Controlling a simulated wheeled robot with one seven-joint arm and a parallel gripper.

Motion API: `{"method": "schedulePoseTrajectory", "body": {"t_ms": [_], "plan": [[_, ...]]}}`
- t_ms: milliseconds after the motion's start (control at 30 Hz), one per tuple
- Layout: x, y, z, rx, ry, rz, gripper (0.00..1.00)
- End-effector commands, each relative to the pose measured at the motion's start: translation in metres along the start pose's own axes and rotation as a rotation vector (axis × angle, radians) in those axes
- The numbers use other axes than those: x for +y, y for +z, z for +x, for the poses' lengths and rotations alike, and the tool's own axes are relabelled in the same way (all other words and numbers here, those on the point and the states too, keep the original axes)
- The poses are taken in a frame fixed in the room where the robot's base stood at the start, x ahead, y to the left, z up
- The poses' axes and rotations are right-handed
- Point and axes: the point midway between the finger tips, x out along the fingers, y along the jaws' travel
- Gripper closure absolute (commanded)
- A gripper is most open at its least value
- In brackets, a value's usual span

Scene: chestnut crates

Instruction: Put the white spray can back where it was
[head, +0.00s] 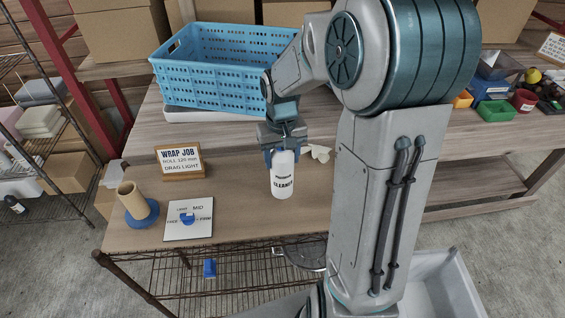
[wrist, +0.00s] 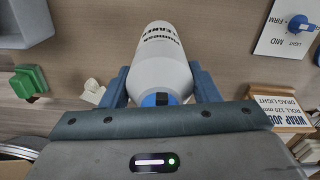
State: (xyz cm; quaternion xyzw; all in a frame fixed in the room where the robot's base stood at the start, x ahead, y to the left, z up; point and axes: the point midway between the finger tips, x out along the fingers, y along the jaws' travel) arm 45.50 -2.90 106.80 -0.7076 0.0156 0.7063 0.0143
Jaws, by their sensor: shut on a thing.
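The white spray can (head: 283,177) has dark lettering that reads "CLEANER" and appears upright at the middle of the wooden table (head: 240,210). My gripper (head: 284,152) is shut on its upper part from above and behind. In the wrist view the white can (wrist: 160,62) lies between the two blue fingers of my gripper (wrist: 161,88), with a blue part at its near end. I cannot tell whether its base touches the table or hangs just above it.
A blue crate (head: 215,85) stands behind on a grey base. A "WRAP JOB" sign (head: 180,161), a cardboard tube on a blue base (head: 138,205) and a dial card (head: 188,219) are at left. Crumpled white scraps (head: 319,152) lie right of the can. The table's front middle is clear.

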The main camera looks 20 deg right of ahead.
Motion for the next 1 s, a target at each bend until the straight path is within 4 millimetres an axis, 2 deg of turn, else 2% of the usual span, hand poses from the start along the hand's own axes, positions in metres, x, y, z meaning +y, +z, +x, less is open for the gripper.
{"method": "schedulePoseTrajectory", "body": {"t_ms": [200,633,667,700,733,1000], "plan": [[0.000,0.001,0.028,-0.002,-0.001,-0.001,0.96],[0.000,0.001,0.037,0.000,0.000,-0.001,0.96],[0.000,0.001,0.036,-0.001,0.000,-0.001,0.39],[0.000,0.001,0.035,-0.001,0.000,-0.001,0.28],[0.000,0.001,0.035,-0.001,0.000,-0.001,0.23],[0.000,0.001,0.035,-0.001,0.000,0.000,0.23]]}}
